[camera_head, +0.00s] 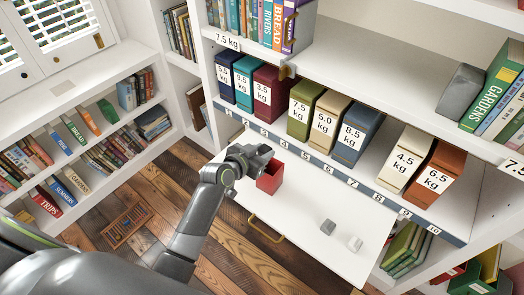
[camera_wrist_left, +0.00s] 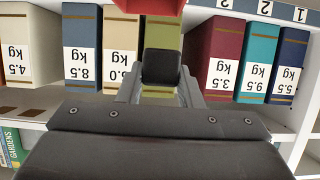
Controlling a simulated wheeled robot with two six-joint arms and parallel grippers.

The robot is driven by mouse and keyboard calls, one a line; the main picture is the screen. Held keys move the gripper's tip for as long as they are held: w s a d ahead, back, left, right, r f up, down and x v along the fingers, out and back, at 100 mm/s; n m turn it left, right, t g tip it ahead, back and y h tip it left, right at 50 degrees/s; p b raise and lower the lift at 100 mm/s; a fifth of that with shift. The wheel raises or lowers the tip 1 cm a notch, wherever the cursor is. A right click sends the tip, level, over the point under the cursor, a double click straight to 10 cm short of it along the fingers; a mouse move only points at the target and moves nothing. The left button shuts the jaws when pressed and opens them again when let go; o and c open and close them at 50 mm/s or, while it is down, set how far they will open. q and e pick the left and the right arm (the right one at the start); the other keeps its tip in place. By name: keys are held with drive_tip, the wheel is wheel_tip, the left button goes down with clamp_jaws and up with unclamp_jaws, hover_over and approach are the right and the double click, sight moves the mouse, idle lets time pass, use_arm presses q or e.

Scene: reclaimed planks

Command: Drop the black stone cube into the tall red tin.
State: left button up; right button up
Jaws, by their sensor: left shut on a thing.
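The tall red tin (camera_head: 270,178) stands upright on a pulled-out white board, just right of my left gripper (camera_head: 248,160) in the head view. My left gripper is shut on the black stone cube (camera_wrist_left: 162,68), which shows dark between the fingers in the left wrist view. In the head view the cube is hidden or cannot be told from the dark gripper. A dark red edge at the top of the left wrist view is probably the tin (camera_wrist_left: 150,5). The cube appears outside the tin. My right gripper is not in view.
A grey cube (camera_head: 328,227) and a white cube (camera_head: 354,243) sit on the pulled-out board (camera_head: 300,240), which has a brass handle (camera_head: 266,229). Several weight-labelled books, such as the olive one (camera_head: 304,108), line the shelf behind. The board's middle is clear.

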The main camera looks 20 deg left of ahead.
use_arm(q)
drive_tip(key=o, duration=1.1)
drive_tip(key=v, duration=1.7)
drive_tip(key=shift+s+b, duration=0.25)
drive_tip(key=shift+b, duration=0.05)
drive_tip(key=shift+a, duration=0.15)
drive_tip(key=s+a+f+n+g+y, duration=0.1)
drive_tip(key=s+a+f+g+y, duration=0.15)
drive_tip(key=f, duration=0.85)
drive_tip(key=s+a+f+n+g+y, duration=0.1)
drive_tip(key=s+a+f+n, duration=0.15)
drive_tip(key=f, duration=0.85)
drive_tip(key=s+a+f+n+g+y, duration=0.1)
drive_tip(key=s+a+f+g, duration=0.15)
drive_tip(key=f, duration=0.85)
drive_tip(key=s+f+g, duration=0.2)
drive_tip(key=s+f, duration=0.6)
drive_tip(key=s, duration=0.6)
drive_tip(key=s+f+g, duration=0.3)
drive_tip(key=s+f, duration=0.5)
drive_tip(key=s, duration=0.6)
drive_tip(key=shift+f+y, duration=0.35)
drive_tip(key=shift+y, duration=0.1)
